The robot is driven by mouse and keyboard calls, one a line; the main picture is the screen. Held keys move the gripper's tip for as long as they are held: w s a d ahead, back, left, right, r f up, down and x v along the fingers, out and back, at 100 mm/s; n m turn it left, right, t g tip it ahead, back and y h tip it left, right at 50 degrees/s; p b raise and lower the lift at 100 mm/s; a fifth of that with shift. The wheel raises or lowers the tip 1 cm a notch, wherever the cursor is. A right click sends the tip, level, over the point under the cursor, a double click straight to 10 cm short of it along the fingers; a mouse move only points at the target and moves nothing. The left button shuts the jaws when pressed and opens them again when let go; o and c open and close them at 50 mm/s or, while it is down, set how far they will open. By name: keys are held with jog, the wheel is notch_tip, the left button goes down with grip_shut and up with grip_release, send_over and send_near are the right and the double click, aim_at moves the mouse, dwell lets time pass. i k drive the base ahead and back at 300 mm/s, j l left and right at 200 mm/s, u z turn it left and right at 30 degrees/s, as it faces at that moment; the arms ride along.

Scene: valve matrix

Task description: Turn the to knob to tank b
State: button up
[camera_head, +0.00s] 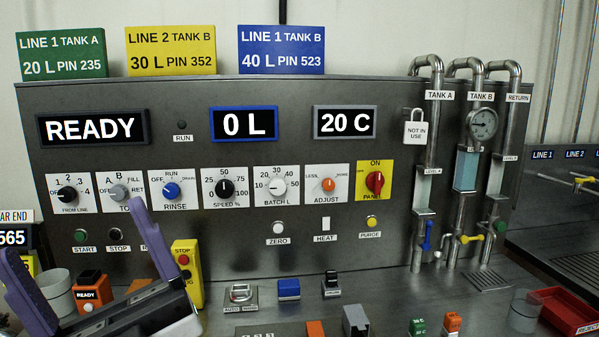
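The TO knob (118,192) is a grey round knob on a white plate in the upper left row of the panel. Its plate has marks that read OFF, A, B, FILL and RET. Its pointer is too small to read for certain. My gripper (74,231) is at the lower left, with two purple fingers spread wide and nothing between them. The right fingertip rises just below the TO plate and hides part of its label. The gripper looks to be in front of the panel, apart from the knob.
The FROM LINE knob (67,194) is left of it and the blue RINSE knob (171,191) right. A yellow stop box (187,274), an orange READY device (92,292) and a grey cup (56,292) stand near my fingers. Pipes (466,170) run at the right.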

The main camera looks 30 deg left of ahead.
aim_at(117, 193)
jog(key=u, duration=1.6)
jog(key=i+l+u, duration=0.2)
